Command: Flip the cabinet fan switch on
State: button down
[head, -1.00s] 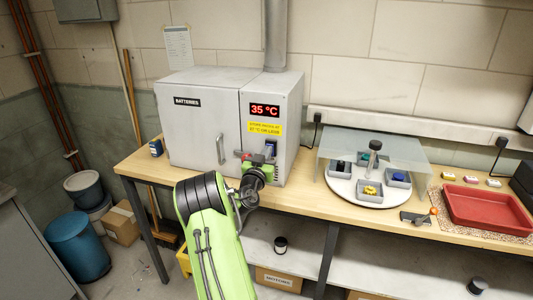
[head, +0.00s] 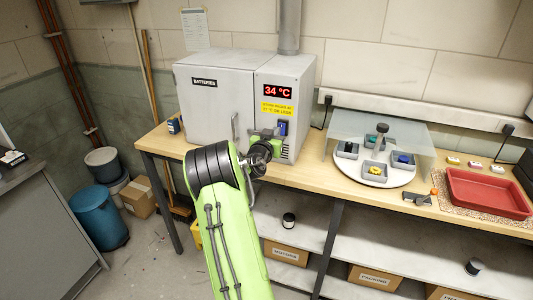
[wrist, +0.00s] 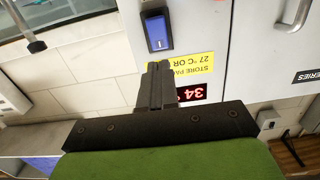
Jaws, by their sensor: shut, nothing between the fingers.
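The grey battery cabinet (head: 215,105) stands on the bench with a "34 °C" red display (head: 278,92). Its fan switch (head: 282,128) is a blue rocker on the right-hand front panel, below the yellow label. In the wrist view, which is upside down, the blue rocker (wrist: 158,32) sits in a dark housing and shows a small pale mark. My gripper (wrist: 160,68) is shut and empty, its fingertips in front of the yellow label and short of the switch in the picture. In the head view my gripper (head: 268,138) is beside the switch, partly hidden by my wrist.
The cabinet door handle (head: 235,127) is left of my gripper. A clear-shielded turntable (head: 350,180) with small trays stands to the right. A red tray (head: 488,190) lies farther right. The bench front edge (head: 310,178) runs below my arm.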

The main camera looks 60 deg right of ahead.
jog(key=s+a+b, duration=0.1)
jog(key=a, duration=0.7)
jog(key=shift+a+r+b, duration=0.4)
jog(key=shift+r, duration=0.05)
jog(key=shift+a, duration=0.15)
